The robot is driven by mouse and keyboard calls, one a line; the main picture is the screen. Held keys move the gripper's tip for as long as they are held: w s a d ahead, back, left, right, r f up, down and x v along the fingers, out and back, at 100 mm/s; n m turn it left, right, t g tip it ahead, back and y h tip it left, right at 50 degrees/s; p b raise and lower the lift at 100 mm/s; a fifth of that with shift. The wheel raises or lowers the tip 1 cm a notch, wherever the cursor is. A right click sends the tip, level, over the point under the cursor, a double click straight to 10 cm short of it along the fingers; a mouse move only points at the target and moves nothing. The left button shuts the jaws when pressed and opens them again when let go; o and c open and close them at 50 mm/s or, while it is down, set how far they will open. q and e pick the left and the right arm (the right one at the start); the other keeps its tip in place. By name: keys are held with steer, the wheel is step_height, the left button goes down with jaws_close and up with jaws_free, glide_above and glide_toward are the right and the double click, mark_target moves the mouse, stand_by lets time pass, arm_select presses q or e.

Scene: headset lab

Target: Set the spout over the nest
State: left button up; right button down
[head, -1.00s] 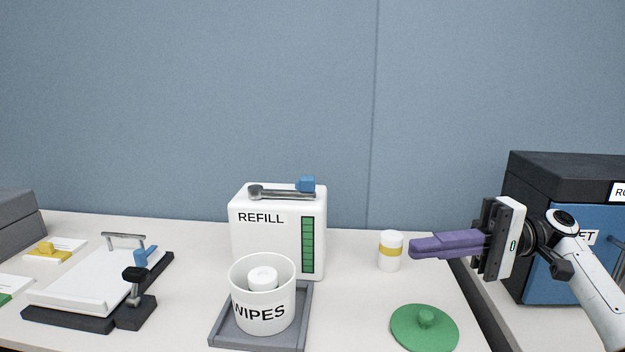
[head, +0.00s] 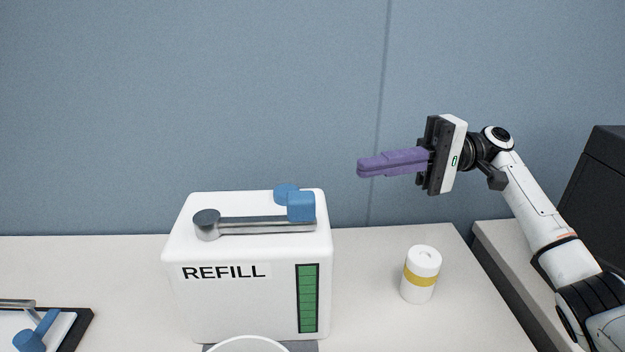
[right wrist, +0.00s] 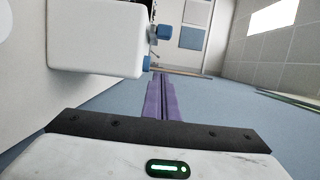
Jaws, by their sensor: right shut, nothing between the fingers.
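The white REFILL box (head: 248,270) stands on the table. On its top lies a metal spout arm (head: 255,226) with a round pivot at the left and a blue block handle (head: 301,206) at the right. It lies along the top. In front, only the rim of a white tub (head: 248,346) and a sliver of the grey tray under it (head: 305,346), likely the nest, show. My right gripper (head: 360,168) has purple fingers, shut and empty, above and right of the box, apart from it. The right wrist view shows the box (right wrist: 95,38) and blue handle (right wrist: 160,32). My left gripper is out of view.
A white bottle with a yellow band (head: 420,275) stands right of the box. A board with a blue-knobbed lever (head: 32,338) is at the lower left. A dark cabinet (head: 598,190) is at the far right. Air between gripper and box is clear.

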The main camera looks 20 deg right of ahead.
mark_target(318, 213)
steer(key=a+p, duration=0.1)
steer(key=a, duration=0.8)
steer(key=shift+w+a, duration=0.15)
steer(key=shift+a, duration=0.05)
steer(key=s, duration=0.1)
steer(key=s+a, duration=0.1)
steer(key=shift+s+a+p, duration=0.2)
steer(key=shift+s+p, duration=0.1)
steer(key=shift+s+a, duration=0.2)
steer(key=shift+s, duration=0.35)
